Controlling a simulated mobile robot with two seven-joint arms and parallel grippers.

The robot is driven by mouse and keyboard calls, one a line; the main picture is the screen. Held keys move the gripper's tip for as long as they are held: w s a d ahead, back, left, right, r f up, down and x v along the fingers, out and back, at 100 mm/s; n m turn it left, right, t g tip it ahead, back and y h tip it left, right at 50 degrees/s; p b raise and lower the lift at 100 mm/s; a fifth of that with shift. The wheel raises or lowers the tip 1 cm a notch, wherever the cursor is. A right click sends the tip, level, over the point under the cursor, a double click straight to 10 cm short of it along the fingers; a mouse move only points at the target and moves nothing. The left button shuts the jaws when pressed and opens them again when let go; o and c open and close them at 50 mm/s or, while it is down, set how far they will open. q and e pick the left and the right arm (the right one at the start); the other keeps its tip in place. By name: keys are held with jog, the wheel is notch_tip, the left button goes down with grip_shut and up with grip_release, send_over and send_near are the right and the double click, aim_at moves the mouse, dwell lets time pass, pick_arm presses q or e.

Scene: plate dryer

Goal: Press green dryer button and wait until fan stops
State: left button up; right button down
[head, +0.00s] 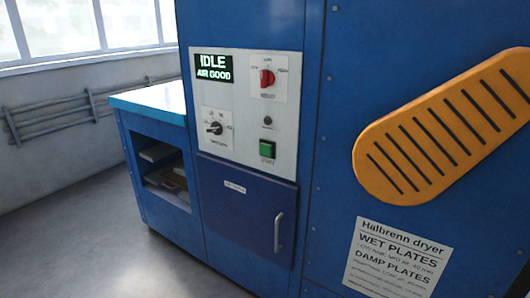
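The green button (267,149) is square and sits low on the right side of the dryer's pale control panel (236,138). A black rotary dial (214,128) is at the lower left. The fan itself does not show. Neither of my grippers is in the head view.
Below the panel is a closed blue door (245,212) with a vertical handle (279,232). An orange slotted panel (440,130) and a white instruction sheet (397,258) are on the right. A blue counter (150,103) with open shelves stands left. The floor at lower left is clear.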

pick_arm(q)
grip_shut()
dwell(0.4)
dwell(0.8)
